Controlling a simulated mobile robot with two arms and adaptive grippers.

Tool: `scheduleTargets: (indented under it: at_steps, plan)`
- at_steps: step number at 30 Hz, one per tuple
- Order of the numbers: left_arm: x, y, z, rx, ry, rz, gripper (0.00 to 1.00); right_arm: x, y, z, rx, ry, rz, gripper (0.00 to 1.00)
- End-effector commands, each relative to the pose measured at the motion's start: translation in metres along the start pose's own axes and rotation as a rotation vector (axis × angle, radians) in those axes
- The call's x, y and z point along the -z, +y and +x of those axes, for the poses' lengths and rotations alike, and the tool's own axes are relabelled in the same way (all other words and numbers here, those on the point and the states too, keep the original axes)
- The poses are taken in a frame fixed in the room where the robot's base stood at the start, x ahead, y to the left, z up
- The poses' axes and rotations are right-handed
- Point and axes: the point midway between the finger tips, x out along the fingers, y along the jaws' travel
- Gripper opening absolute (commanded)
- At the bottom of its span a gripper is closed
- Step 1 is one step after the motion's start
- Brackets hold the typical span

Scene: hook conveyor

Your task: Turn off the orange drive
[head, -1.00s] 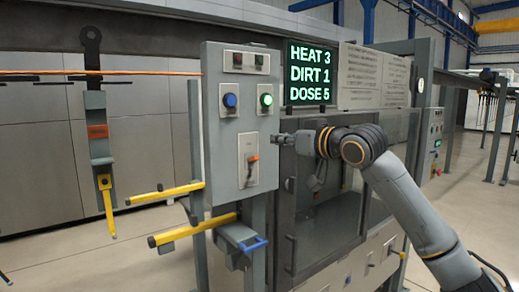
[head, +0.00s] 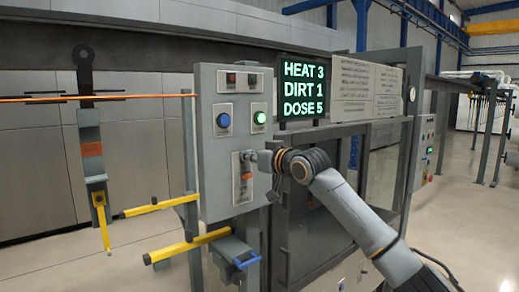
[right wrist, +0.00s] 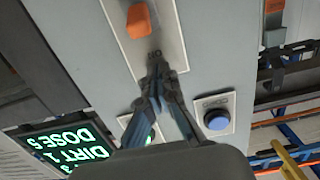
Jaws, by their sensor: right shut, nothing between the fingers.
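The orange drive switch (head: 246,176) is a small orange handle on a pale plate (head: 240,196), low on the grey control panel (head: 212,185). In the right wrist view the orange handle (right wrist: 138,20) shows near the top edge on its plate (right wrist: 170,40). My right gripper (head: 250,157) is shut and empty at the upper part of this plate, just above the handle. In the right wrist view its closed fingertips (right wrist: 155,58) point toward the handle, with a small gap in the picture. I cannot tell if they touch the plate. My left gripper is not in view.
Above the switch are a blue button (head: 223,120) and a lit green button (head: 259,117). A display (head: 304,88) reads HEAT 3, DIRT 1, DOSE 5. Yellow bars (head: 155,207) stick out left of the panel. A hanging carrier (head: 91,150) is further left.

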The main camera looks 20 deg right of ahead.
Motion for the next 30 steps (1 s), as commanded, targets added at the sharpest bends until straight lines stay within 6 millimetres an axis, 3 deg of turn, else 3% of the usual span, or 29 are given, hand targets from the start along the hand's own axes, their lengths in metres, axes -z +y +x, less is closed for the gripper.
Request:
scheduleTargets:
  at_steps: [4,10,23,30]
  plan:
    - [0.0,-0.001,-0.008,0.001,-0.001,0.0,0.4,-0.02,0.001,-0.009,0.0,-0.003,-0.002,0.0]
    - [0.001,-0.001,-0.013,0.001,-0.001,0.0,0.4,-0.035,0.001,-0.015,0.0,-0.001,-0.001,0.0]
    - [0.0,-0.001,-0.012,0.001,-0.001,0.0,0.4,-0.038,0.0,-0.016,0.0,0.002,-0.001,0.0]
    - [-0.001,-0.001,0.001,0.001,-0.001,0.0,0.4,-0.043,0.0,-0.017,0.001,0.047,0.001,0.0]
